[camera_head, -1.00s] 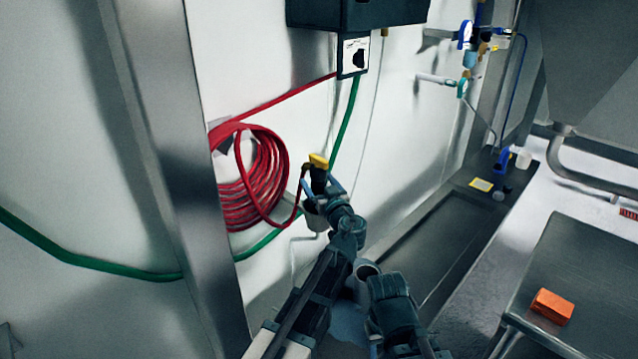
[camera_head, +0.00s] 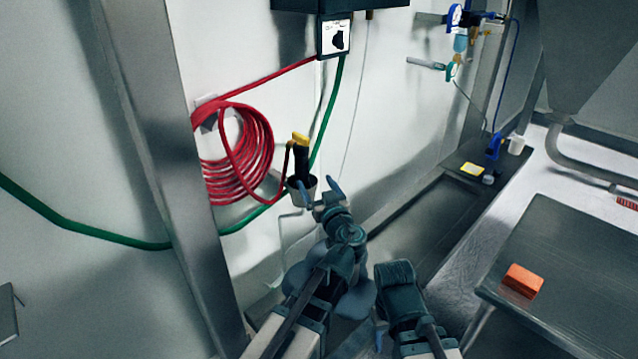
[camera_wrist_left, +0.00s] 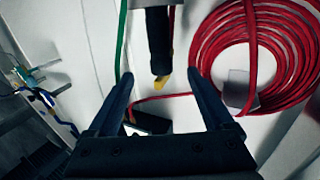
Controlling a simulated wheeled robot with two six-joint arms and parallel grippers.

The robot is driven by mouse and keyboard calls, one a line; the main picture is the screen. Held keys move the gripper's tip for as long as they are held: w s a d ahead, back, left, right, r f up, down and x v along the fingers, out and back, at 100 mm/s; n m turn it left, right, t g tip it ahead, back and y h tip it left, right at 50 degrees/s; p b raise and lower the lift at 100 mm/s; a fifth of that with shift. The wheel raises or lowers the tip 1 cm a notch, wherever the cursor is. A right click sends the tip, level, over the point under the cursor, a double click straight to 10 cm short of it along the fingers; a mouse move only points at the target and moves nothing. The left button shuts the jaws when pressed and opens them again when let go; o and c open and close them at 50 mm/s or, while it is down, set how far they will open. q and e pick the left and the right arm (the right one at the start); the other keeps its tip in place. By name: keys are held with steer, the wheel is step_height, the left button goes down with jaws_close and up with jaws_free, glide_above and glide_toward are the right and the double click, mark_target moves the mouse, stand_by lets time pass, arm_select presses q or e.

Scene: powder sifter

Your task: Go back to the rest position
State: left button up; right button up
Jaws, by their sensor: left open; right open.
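My left gripper (camera_head: 318,192) is open and empty, its two blue-tipped fingers spread apart just right of and below a black spray handle with a yellow top (camera_head: 301,158). The handle stands in a small grey cup-shaped holder (camera_head: 300,190) by the wall. In the left wrist view the open fingers (camera_wrist_left: 163,105) frame the black handle (camera_wrist_left: 158,40) and its yellow end, with a gap around it. My right arm (camera_head: 400,300) shows at the lower middle, but its fingertips are hidden.
A coiled red hose (camera_head: 262,150) hangs on the wall, and a green hose (camera_head: 90,243) runs along it. A steel post (camera_head: 160,150) stands at the left. A steel table (camera_head: 570,270) with an orange block (camera_head: 523,281) is at the right. A dark trough (camera_head: 425,220) runs along the wall.

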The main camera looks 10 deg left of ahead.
stand_by(0.3)
arm_select(q)
steer(key=s+f+m+g+h+p, duration=0.1)
steer(key=s+f+m+g+h, duration=0.2)
steer(key=s+f+g, duration=0.8)
steer(key=s+d+f+m+g+h, duration=0.2)
steer(key=s+d+f+m, duration=0.1)
steer(key=s, duration=0.4)
steer(key=s+d+f+m+g+h, duration=0.2)
steer(key=s+d+f+m+h, duration=0.1)
steer(key=s+d+f, duration=0.3)
steer(key=shift+s+d+f+m+p, duration=0.15)
steer(key=shift+s+d+m+p, duration=0.15)
steer(key=shift+s+d+m, duration=0.55)
steer(key=shift+s+d+n, duration=0.15)
steer(key=shift+s+n, duration=0.05)
steer(key=shift+n, duration=0.05)
